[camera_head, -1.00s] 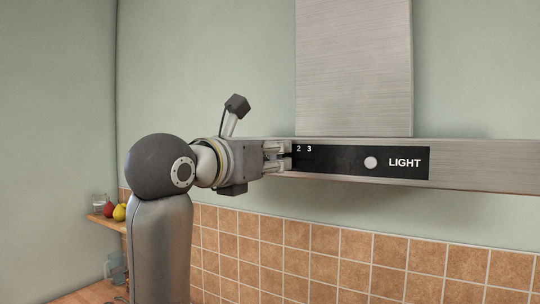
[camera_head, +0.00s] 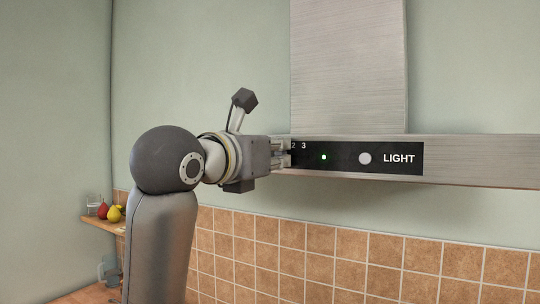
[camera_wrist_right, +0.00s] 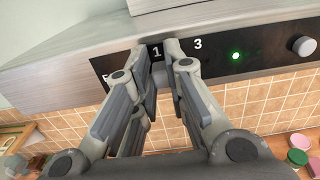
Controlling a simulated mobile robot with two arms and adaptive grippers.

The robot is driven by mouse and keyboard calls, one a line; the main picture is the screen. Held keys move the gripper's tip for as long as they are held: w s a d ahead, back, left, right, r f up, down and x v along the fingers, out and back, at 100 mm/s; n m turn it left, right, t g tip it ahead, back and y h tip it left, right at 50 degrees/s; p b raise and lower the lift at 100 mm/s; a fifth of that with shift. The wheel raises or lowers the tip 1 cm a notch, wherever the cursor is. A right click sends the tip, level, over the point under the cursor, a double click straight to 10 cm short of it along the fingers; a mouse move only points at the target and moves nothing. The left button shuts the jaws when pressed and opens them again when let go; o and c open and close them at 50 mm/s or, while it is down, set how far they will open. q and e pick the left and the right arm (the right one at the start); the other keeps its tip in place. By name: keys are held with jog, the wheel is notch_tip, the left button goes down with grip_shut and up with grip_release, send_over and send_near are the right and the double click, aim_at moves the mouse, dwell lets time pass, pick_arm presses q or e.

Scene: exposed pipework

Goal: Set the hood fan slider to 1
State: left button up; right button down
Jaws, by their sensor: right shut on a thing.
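The hood's black control panel (camera_head: 343,158) carries the fan scale, with 2 and 3 showing beside my right gripper (camera_head: 287,152) in the head view. In the right wrist view, the digit 1 (camera_wrist_right: 157,52) shows between the fingertips of my right gripper (camera_wrist_right: 163,66) and the digit 3 (camera_wrist_right: 198,43) is right of them. My right gripper is shut on the fan slider, which the fingers mostly hide. A green light (camera_head: 324,157) is lit on the panel; it also shows in the right wrist view (camera_wrist_right: 236,56). My left gripper is out of view.
A round light knob (camera_head: 365,158) sits on the panel beside the word LIGHT. The steel chimney (camera_head: 348,65) rises above the hood. Tiled wall (camera_head: 330,250) lies below. A wooden shelf (camera_head: 98,223) with fruit is at the far left.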

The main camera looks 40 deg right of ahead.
jog(key=c, duration=1.5)
grip_release()
jog(key=shift+w, duration=0.1)
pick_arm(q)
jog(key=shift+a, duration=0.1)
pick_arm(e)
jog(key=shift+o, duration=0.3)
notch_tip(320, 180, up, 10)
